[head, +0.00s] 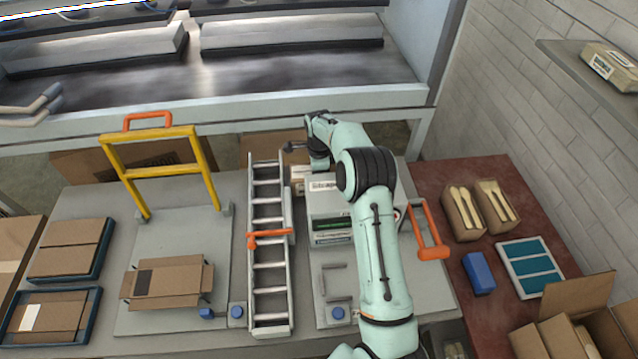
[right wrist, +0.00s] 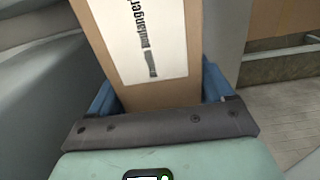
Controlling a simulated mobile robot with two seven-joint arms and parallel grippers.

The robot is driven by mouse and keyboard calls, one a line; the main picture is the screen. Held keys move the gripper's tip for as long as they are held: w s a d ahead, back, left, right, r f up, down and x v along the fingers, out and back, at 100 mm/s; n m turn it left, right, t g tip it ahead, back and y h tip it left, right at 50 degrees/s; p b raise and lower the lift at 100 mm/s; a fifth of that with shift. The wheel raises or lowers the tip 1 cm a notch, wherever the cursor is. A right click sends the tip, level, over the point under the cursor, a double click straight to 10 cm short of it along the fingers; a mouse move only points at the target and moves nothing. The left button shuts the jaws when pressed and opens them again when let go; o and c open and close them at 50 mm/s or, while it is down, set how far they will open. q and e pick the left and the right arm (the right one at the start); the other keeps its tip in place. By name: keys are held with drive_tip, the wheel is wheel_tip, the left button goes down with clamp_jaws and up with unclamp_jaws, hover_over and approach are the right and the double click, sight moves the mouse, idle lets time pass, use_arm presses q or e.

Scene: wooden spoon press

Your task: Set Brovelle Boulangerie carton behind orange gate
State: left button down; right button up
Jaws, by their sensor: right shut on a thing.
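The Brovelle Boulangerie carton is brown with a white printed label; only part of the text, reading like "Boulanger", shows in the right wrist view (right wrist: 150,50). My right gripper (right wrist: 160,100) is shut on it, blue fingers on either side. My left gripper is not in view.
The grey strapping machine (head: 325,215) stands beside a roller ladder track (head: 268,270). A yellow frame with an orange handle (head: 160,160) stands over the left station, where an open carton (head: 168,283) lies. Wooden cutlery packs (head: 465,212) and a blue block (head: 478,272) sit on the red table.

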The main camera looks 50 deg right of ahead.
drive_tip(key=shift+f, duration=1.9)
drive_tip(key=shift+f, duration=0.1)
